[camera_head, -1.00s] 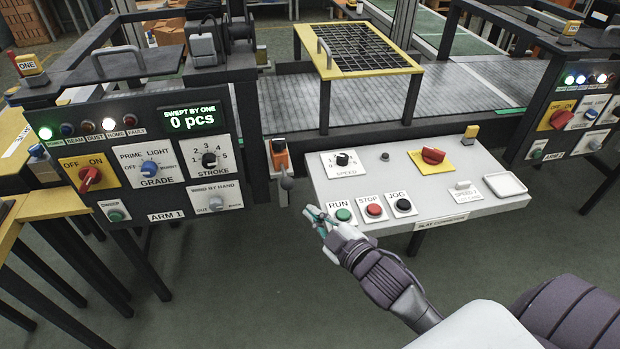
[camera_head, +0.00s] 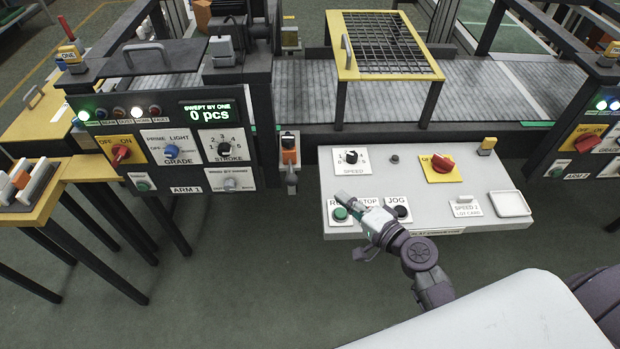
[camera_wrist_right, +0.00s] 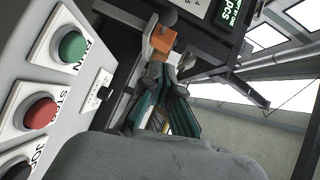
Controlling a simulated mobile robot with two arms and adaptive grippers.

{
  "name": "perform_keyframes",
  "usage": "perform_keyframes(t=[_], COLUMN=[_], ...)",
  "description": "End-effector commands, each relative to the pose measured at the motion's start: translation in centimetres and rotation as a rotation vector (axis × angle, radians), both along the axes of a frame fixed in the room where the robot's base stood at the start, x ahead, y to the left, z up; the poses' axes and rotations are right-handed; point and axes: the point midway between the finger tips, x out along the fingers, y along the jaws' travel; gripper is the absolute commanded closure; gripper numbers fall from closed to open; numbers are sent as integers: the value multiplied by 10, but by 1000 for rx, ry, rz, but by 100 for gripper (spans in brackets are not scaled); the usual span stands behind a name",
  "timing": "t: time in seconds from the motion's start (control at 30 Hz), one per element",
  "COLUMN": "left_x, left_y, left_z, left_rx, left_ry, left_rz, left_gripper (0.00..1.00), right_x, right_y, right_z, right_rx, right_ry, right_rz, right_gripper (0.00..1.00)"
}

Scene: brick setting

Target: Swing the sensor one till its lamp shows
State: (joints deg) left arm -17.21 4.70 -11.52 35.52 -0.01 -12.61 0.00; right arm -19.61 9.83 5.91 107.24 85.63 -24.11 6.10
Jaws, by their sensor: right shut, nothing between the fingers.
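The orange sensor (camera_head: 289,149) hangs on a bracket between the ARM 1 panel and the grey console, with a grey lever below it. In the right wrist view the orange sensor (camera_wrist_right: 163,38) appears just beyond the fingertips. Any lamp on it is too small to make out. My right gripper (camera_head: 343,196) is shut and empty above the console's front left, over the RUN and STOP buttons, to the right of and apart from the sensor. In the wrist view the right fingers (camera_wrist_right: 157,75) point toward the sensor. My left gripper is out of view.
The ARM 1 panel (camera_head: 190,140) has a green POWER lamp and a white HOME lamp lit; its BEAM lamp looks dark. The console (camera_head: 335,222) carries RUN (camera_head: 340,213), partly covered STOP and JOG buttons. A yellow-framed mesh guard (camera_head: 343,75) stands over the belt. Floor in front is clear.

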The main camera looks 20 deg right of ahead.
Motion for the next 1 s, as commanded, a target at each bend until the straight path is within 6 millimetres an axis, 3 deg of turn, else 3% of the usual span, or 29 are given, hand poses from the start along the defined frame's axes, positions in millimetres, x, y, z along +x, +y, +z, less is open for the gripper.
perform_keyframes(t=[0.37,0.6,1.0], left_x=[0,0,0], left_y=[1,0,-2], left_z=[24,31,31], left_rx=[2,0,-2], left_ry=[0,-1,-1], left_rz=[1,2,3], left_gripper=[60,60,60], right_x=[76,85,87], right_y=[29,57,63], right_z=[-7,-15,-18], right_rx=[-2,-3,-6], right_ry=[-2,0,-1], right_rz=[1,0,1], right_gripper=[100,100,100])
